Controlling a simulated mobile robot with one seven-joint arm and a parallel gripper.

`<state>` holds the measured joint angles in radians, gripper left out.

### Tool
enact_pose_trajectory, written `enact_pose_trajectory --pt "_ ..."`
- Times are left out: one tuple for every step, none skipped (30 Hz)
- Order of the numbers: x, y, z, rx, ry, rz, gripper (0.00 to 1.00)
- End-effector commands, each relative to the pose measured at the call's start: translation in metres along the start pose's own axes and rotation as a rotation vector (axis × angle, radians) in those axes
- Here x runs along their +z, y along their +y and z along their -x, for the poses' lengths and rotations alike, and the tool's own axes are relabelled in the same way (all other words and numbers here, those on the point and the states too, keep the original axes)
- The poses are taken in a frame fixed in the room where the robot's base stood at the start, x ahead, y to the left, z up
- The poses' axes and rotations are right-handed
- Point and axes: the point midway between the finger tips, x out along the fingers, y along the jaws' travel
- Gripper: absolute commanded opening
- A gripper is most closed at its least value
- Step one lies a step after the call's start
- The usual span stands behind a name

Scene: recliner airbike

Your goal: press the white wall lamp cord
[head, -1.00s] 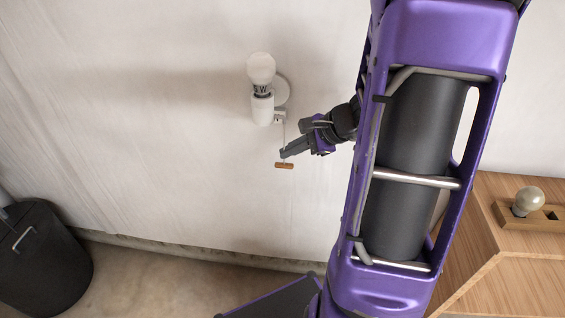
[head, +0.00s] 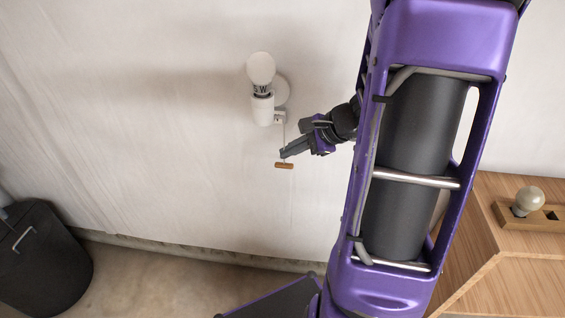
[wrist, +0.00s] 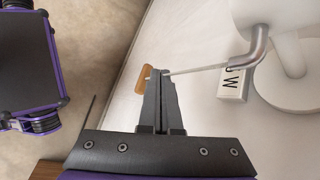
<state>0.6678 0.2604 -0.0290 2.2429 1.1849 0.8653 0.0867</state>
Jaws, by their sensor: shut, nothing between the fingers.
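The white wall lamp (head: 263,98) with a bare bulb (head: 261,68) is fixed to the wall left of my gripper. A thin cord (head: 284,132) hangs from its side and ends in a small wooden handle (head: 284,166). My gripper (head: 284,154) is shut, with its tips at the cord just above the handle. In the wrist view the gripper tips (wrist: 160,72) overlap the cord's lower end, and the wooden handle (wrist: 142,78) shows beside them. The cord (wrist: 205,69) runs from the tips to the lamp's metal arm (wrist: 256,50). Whether the tips touch the cord is hard to tell.
A black bin (head: 45,262) stands on the floor at the lower left.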

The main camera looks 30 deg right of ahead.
Motion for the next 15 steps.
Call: enact_pose_trajectory --pt "-0.0007 0.0007 -0.0010 0.000 0.000 0.000 0.00" --pt "-0.0012 0.0012 -0.0017 0.000 0.000 0.000 0.00" --pt "-0.0019 0.0020 -0.0028 0.000 0.000 0.000 0.00" --pt "-0.0026 0.0027 -0.0037 0.000 0.000 0.000 0.00" --pt "-0.0032 0.0034 -0.0046 0.000 0.000 0.000 0.00" --pt "-0.0040 0.0042 -0.0058 0.000 0.000 0.000 0.00" --pt "-0.0045 0.0047 -0.0064 0.000 0.000 0.000 0.00" --pt "-0.0048 0.0050 -0.0068 0.000 0.000 0.000 0.00" --pt "-0.0049 0.0050 -0.0069 0.000 0.000 0.000 0.00" --pt "-0.0048 0.0049 -0.0068 0.000 0.000 0.000 0.00" --pt "-0.0046 0.0048 -0.0066 0.000 0.000 0.000 0.00" --pt "-0.0045 0.0046 -0.0063 0.000 0.000 0.000 0.00" --pt "-0.0044 0.0046 -0.0063 0.000 0.000 0.000 0.00" --pt "-0.0044 0.0046 -0.0063 0.000 0.000 0.000 0.00" --pt "-0.0045 0.0046 -0.0063 0.000 0.000 0.000 0.00"
